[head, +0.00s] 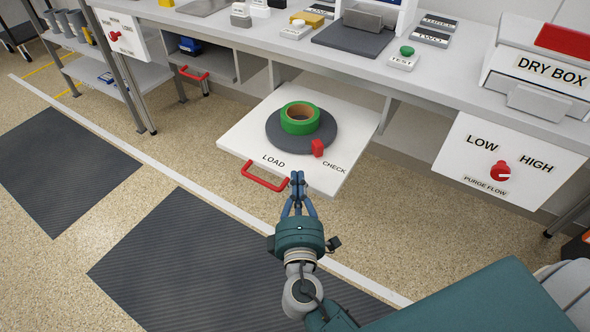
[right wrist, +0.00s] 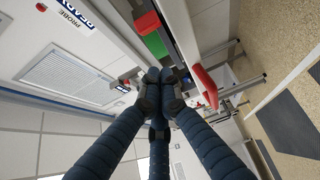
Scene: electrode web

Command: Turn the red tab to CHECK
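The red tab (head: 318,148) stands upright on the front right rim of a dark grey disc (head: 275,133). A green roll (head: 300,125) with a brown core sits on the disc. The disc is on a white pulled-out tray (head: 240,140). LOAD (head: 273,160) is printed left of the tab and CHECK (head: 334,167) to its lower right. My right gripper (head: 297,176) is shut and empty at the tray's front edge, apart from the tab. In the right wrist view its fingertips (right wrist: 166,78) meet, with a red block and a green block beyond. My left gripper is out of view.
A red handle (head: 265,177) is on the tray's front, left of my right gripper; a red handle (right wrist: 207,88) also shows in the right wrist view. The bench (head: 270,45) above carries several items. A LOW/HIGH panel (head: 500,185) hangs at right.

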